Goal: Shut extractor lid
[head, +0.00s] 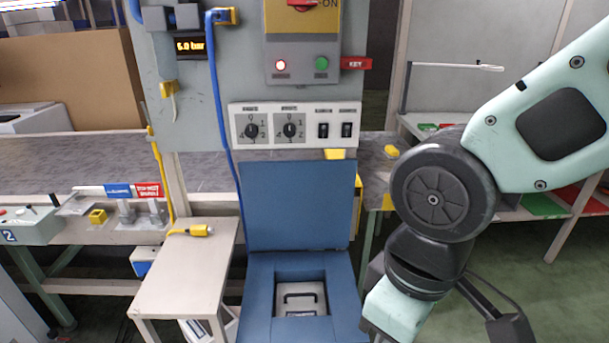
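The extractor is a blue box (259,291) at the bottom centre of the head view. Its blue lid (297,205) is open and stands nearly upright at the back edge of the box, in front of the grey panel. A square opening in the box holds a grey item with a dark handle (300,297). My arm comes in from the right and bends down beside the box's right side. The lower front of the box is cut off.
A small beige table (187,275) with a yellow connector (200,230) stands left of the box. A grey control panel (190,120) with knobs and a blue hose (218,100) rises behind. The grey conveyor (60,165) runs behind at left. Open floor (560,285) shows at right.

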